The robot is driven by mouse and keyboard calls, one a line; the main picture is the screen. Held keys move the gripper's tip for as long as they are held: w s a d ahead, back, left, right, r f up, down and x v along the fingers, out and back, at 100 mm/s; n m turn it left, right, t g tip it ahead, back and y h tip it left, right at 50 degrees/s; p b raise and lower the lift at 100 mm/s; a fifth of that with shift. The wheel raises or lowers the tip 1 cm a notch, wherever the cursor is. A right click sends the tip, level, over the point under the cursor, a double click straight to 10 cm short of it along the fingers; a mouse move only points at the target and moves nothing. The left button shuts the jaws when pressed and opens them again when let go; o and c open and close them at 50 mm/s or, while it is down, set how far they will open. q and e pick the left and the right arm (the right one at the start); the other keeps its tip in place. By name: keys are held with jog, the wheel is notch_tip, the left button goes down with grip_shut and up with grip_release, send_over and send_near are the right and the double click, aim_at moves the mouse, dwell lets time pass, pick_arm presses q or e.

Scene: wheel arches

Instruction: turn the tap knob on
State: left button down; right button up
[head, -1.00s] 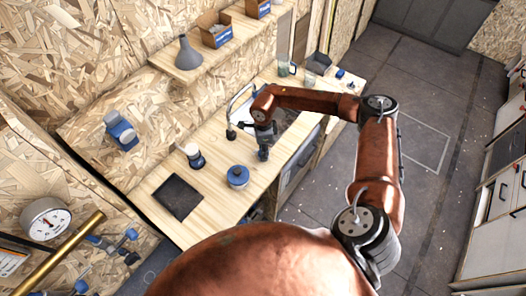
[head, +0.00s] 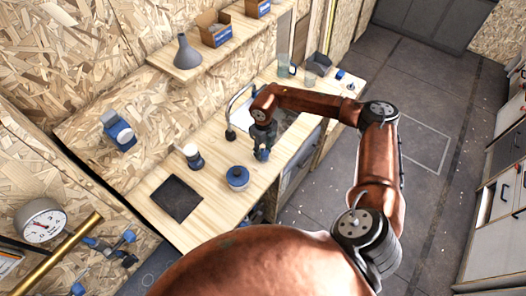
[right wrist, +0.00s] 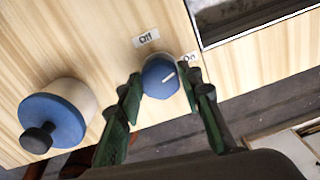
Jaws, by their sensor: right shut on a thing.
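The tap knob (right wrist: 160,76) is a round blue knob with a white mark, on the worktop near its front edge. In the right wrist view the mark points towards the "On" label (right wrist: 189,58); the "Off" label (right wrist: 146,38) is up and left of the knob. My right gripper (right wrist: 166,82) is shut on the knob, one green-padded finger on each side. In the head view the right gripper (head: 262,142) points down at the worktop and mostly hides the knob. The curved tap pipe (head: 231,112) stands behind it by the sink. My left gripper is not in view.
A blue-lidded pot (head: 237,178) stands close to the gripper on the worktop (head: 215,203). A dark tray (head: 177,198) and a dark-and-white container (head: 193,156) are further left. A shelf (head: 200,62) with a grey funnel (head: 188,50) hangs above.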

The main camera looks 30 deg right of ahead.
aim_at(263, 152)
jog(key=shift+m, duration=1.6)
jog(key=shift+w, duration=0.1)
jog(key=o, duration=1.2)
jog(key=shift+c, duration=0.2)
jog(key=shift+r, duration=0.1)
notch_tip(263, 152, up, 12)
